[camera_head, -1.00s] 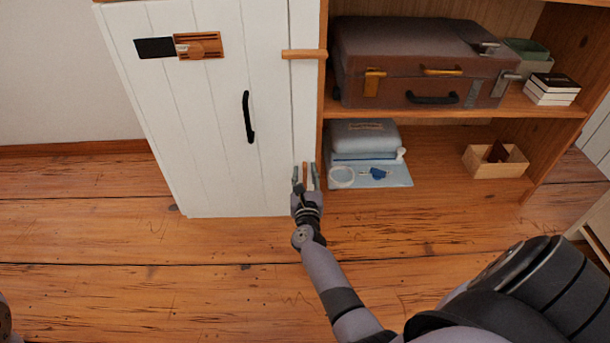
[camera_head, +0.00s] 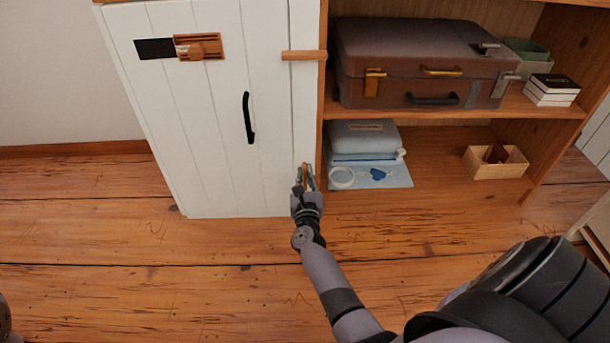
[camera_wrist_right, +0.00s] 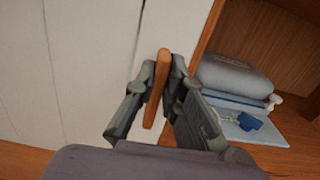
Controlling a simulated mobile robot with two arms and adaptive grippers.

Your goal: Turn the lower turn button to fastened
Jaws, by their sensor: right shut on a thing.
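The lower turn button (camera_wrist_right: 155,92) is a small wooden bar at the lower right edge of the white cabinet door (camera_head: 215,130). It stands nearly upright, along the door edge. My right gripper (camera_head: 306,177) is shut on it, with one finger on each side, as the right wrist view (camera_wrist_right: 160,80) shows. The fingers hide part of the button in the head view. The upper turn button (camera_head: 303,55) lies level across the door edge and the frame. The door looks closed. My left gripper is not in view.
A black handle (camera_head: 248,118) is on the door. To the right, open shelves hold a brown suitcase (camera_head: 420,65), a blue-grey folded bundle (camera_head: 362,137), a light-blue board (camera_head: 400,178) and a small wooden box (camera_head: 480,167). The floor in front is clear.

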